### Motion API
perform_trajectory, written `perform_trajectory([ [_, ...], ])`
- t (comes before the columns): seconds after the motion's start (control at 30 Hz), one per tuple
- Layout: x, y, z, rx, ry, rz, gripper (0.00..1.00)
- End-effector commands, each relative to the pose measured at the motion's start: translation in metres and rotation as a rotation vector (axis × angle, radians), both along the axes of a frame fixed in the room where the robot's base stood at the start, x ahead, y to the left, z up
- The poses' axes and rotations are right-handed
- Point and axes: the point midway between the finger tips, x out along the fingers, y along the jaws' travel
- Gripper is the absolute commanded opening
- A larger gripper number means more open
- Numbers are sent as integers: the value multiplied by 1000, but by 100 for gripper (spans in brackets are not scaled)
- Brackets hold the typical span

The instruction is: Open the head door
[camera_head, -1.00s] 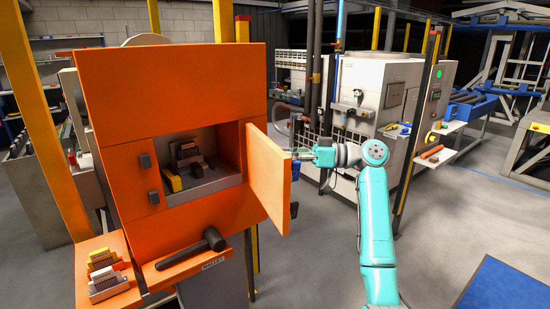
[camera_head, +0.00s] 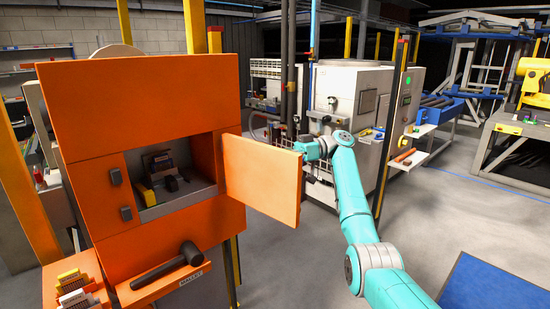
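The orange head door (camera_head: 262,180) stands swung open to the right of the orange cabinet (camera_head: 130,100), hinged at the right edge of its opening. Inside the opening (camera_head: 180,200) I see a grey and black tool head (camera_head: 160,175) with a yellow part. My gripper (camera_head: 305,150) is at the door's far upper right edge, behind or against it. Its fingers are hidden by the door, so I cannot tell whether they touch it or are open or shut.
A black-headed mallet (camera_head: 170,265) lies on the orange shelf below the opening. Brushes (camera_head: 72,288) sit at the lower left. A white machine (camera_head: 345,105) stands behind my arm. Grey floor is free at the right, with a blue mat (camera_head: 485,285) there.

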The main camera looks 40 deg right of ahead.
Motion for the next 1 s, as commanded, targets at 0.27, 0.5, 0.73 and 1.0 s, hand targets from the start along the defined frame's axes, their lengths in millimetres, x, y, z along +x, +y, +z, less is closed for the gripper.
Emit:
perform_trajectory([
  [0.27, 5, 0, 0, 1, 2, 12, 0],
  [0.5, 5, 1, 0, 1, 2, 13, 0],
  [0.73, 4, 1, 0, 0, 2, 14, 61],
  [1.0, 3, -1, 1, 0, 0, 15, 61],
])
